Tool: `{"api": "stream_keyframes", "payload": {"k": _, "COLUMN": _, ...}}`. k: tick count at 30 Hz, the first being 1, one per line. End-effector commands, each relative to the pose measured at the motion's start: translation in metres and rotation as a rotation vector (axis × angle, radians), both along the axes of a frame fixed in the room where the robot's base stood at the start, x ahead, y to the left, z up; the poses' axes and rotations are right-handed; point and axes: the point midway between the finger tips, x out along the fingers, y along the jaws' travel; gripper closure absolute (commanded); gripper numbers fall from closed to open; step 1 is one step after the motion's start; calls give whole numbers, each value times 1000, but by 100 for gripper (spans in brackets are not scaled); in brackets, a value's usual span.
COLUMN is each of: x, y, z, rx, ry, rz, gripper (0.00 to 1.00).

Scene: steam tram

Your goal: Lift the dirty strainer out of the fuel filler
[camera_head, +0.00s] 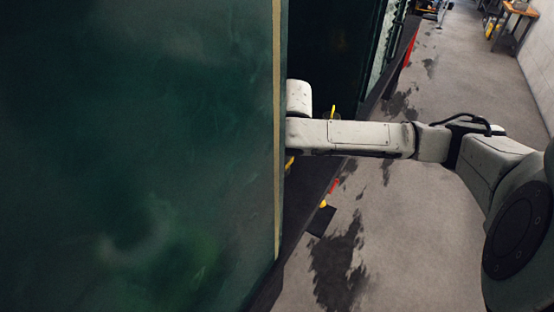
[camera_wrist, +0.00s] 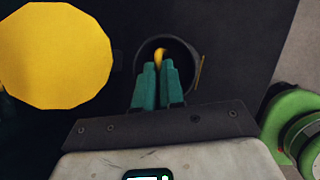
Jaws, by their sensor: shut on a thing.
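In the wrist view, my gripper (camera_wrist: 158,68) has its teal fingers drawn together over the round dark mouth of the fuel filler (camera_wrist: 140,60). They are shut on the strainer, of which only a curved yellow handle (camera_wrist: 160,54) shows between and just beyond the fingertips. The strainer's body is hidden in the dark opening and behind the fingers, so how deep it sits cannot be told. In the head view the gripper, strainer and filler are hidden behind the dark green panel, where my arm reaches in.
A large yellow disc (camera_wrist: 55,55) stands left of the filler, close to my gripper. A green round object (camera_wrist: 292,118) is at the right edge. In the head view the green panel (camera_head: 140,150) blocks the left half; stained open floor (camera_head: 400,240) lies right, with a wooden table (camera_head: 520,10) far off.

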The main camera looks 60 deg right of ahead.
Motion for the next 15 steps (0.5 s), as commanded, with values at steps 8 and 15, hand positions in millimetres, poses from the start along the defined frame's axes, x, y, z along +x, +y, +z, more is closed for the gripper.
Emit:
{"api": "stream_keyframes", "payload": {"k": 8, "x": 0, "y": 0, "z": 1, "rx": -1, "ry": -1, "rz": 0, "gripper": 100}}
{"api": "stream_keyframes", "payload": {"k": 15, "x": 0, "y": 0, "z": 12, "rx": -2, "ry": -2, "rz": 0, "gripper": 100}}
